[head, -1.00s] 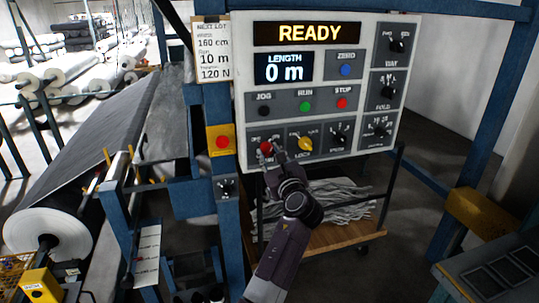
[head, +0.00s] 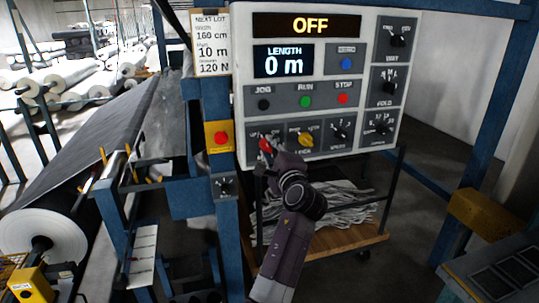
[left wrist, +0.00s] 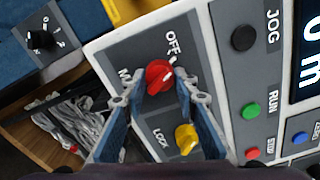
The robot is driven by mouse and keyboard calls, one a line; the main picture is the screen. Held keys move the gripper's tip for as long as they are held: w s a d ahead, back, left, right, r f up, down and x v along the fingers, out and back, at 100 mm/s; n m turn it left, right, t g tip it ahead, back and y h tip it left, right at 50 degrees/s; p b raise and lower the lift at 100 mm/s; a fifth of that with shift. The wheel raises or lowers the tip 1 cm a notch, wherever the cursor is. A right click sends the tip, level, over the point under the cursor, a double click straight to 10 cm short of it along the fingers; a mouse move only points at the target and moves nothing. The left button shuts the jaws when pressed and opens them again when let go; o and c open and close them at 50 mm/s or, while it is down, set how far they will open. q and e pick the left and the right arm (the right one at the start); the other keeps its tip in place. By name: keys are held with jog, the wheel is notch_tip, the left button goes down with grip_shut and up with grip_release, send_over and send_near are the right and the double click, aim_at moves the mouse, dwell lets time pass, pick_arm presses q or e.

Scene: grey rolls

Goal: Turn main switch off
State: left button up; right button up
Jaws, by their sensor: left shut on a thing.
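The main switch is a red knob (head: 265,145) at the lower left of the white control panel. In the left wrist view the red knob (left wrist: 158,75) sits beside an "OFF" label. My left gripper (left wrist: 160,88) is shut on it, one blue finger on each side; in the head view the gripper (head: 266,158) partly covers the knob and its labels. The top display (head: 306,25) reads "OFF". The length display (head: 283,60) reads "0 m". My right gripper is not in view.
The yellow lock knob (head: 305,140) is just right of the main switch. A red button on a yellow box (head: 220,138) and a small black selector (head: 225,184) are on the blue post to the left. A wooden cart (head: 345,240) stands below the panel.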

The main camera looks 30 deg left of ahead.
pick_arm(q)
jog(key=shift+n+b, duration=1.05)
jog(key=shift+n, duration=0.85)
jog(key=o, duration=1.2)
jog(key=shift+c, duration=0.2)
jog(key=v, duration=0.7)
jog(key=shift+d, duration=0.25)
jog(key=shift+s, duration=0.1)
